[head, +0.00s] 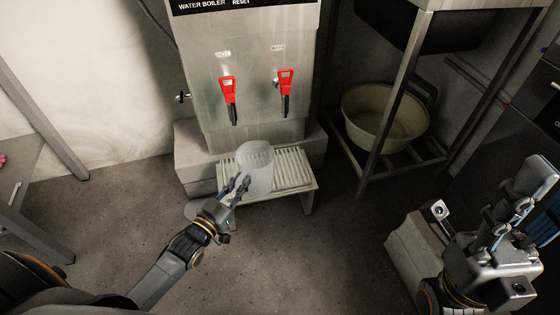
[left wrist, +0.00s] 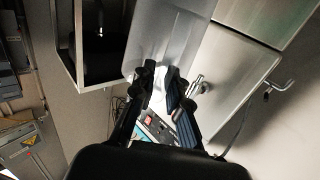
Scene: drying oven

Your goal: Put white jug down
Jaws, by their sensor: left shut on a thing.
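The white jug (head: 256,172) is a pale, translucent vessel, upright over the slatted stand (head: 292,172) in front of the water boiler. Whether its base touches the slats is hard to tell. My left gripper (head: 241,185) is shut on the jug's near left side. In the left wrist view the jug (left wrist: 170,38) rises pale between and beyond the fingertips of my left gripper (left wrist: 166,88). My right gripper (head: 522,205) is at the right of the head view, well away from the jug; its finger opening is unclear.
The steel water boiler (head: 258,55) has two red-handled taps (head: 229,98) above the stand. A beige basin (head: 385,120) sits on the low shelf of a metal table at right. A steel table leg (head: 45,95) stands at left. The floor (head: 290,250) in front is clear.

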